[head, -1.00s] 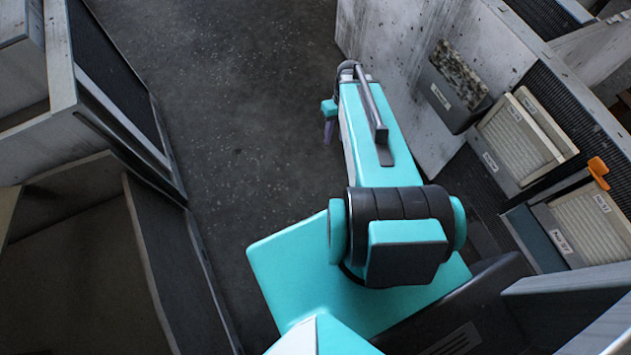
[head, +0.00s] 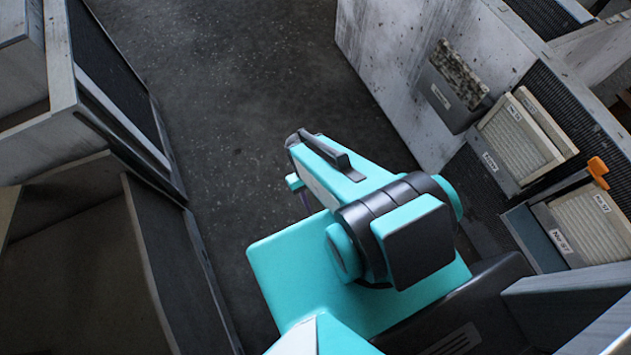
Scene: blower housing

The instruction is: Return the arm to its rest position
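My teal arm is folded in above my teal base, its forearm pointing to the upper left over the floor. Only a small part of my gripper (head: 303,198) shows, a thin purplish piece below the forearm's left side. The rest of it is hidden by the arm, so I cannot tell whether it is open or shut, or whether it holds anything. No contact between the arm and the surroundings shows.
A grey box with a dirty filter (head: 458,80) is on the pale housing wall (head: 400,50) at right. Two labelled filter panels (head: 515,140) (head: 588,225) and an orange handle (head: 597,168) are right of it. Grey cabinets (head: 90,130) stand left. The dark floor (head: 230,90) between is clear.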

